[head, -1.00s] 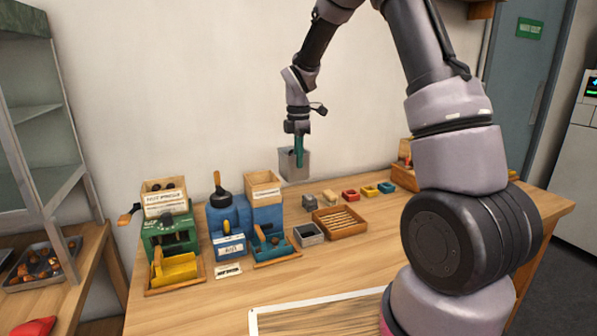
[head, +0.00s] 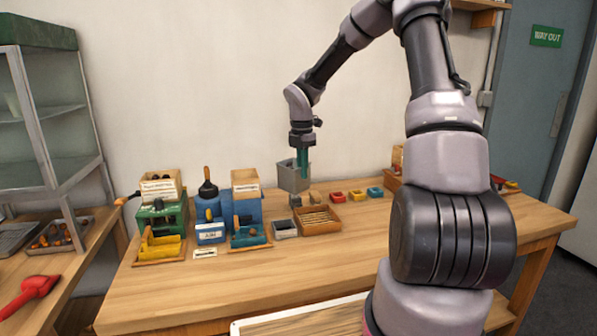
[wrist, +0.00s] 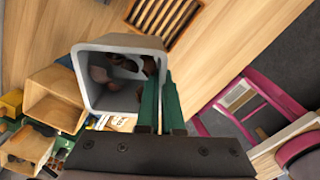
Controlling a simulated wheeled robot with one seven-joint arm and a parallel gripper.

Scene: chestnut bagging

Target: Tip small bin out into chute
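Wooden open-topped hoppers stand on the machines to the left: one on the blue machine (head: 245,182) and one on the green machine (head: 160,189). I cannot tell which of them is the chute.
A slatted wooden tray (head: 317,221) and a small grey tray (head: 285,229) sit below the bin. Red, yellow and blue small boxes (head: 356,194) stand to the right. The table's front (head: 210,290) is clear.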

